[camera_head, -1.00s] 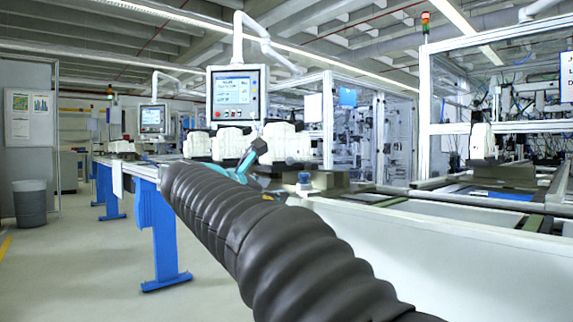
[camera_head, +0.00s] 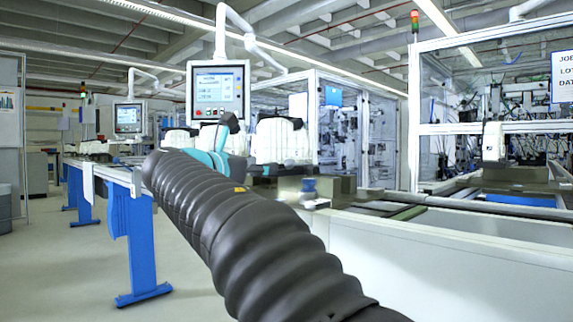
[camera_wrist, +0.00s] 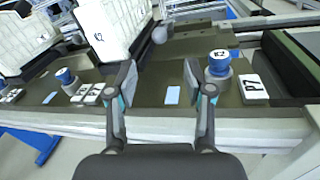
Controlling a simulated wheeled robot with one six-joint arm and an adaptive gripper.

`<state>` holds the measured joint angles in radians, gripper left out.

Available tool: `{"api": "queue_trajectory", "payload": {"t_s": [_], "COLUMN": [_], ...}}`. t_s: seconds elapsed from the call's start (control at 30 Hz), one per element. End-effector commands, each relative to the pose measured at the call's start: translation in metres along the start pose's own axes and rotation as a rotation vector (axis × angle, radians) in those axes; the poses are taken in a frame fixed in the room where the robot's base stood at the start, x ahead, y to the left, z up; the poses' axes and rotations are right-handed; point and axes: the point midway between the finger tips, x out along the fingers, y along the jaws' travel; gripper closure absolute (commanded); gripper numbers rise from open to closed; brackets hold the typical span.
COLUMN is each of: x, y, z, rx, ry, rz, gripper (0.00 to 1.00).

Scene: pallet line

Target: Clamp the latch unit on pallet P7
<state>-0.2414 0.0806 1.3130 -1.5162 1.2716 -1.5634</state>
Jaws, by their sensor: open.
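In the wrist view my gripper (camera_wrist: 160,85) is open and empty, its two dark fingers spread over a grey-brown pallet (camera_wrist: 150,92). Right of the right finger stands a blue-topped round knob (camera_wrist: 218,68) on a grey base. A white label (camera_wrist: 219,54) shows above it. A white plate marked P7 (camera_wrist: 253,87) lies to its right. A white ribbed block (camera_wrist: 108,27) with a dark mark stands beyond the left finger. In the head view a white block (camera_head: 283,140) and a blue knob (camera_head: 309,188) show past my arm. I cannot tell which part is the latch unit.
Another blue knob (camera_wrist: 65,76) and small white plates (camera_wrist: 86,94) lie left in the wrist view. A pale rail (camera_wrist: 160,124) runs along the near edge. In the head view a screen panel (camera_head: 218,92) hangs above the line, with open floor at left.

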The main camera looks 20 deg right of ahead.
Motion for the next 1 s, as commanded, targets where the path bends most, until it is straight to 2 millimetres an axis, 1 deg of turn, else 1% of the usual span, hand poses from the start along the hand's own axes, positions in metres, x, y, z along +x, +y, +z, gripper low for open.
{"api": "queue_trajectory", "payload": {"t_s": [0.4, 0.6, 0.8, 1.0], "x": [0.075, 0.107, 0.124, 0.127], "y": [0.000, -0.001, -0.001, 0.000], "z": [-0.001, -0.001, -0.001, -0.001], "rx": [0.000, 0.001, 0.001, 0.000], "ry": [0.000, 0.000, 0.000, 0.001], "rz": [-0.002, -0.003, -0.002, 0.000], "gripper": [0.48, 0.48, 0.48, 0.48]}}
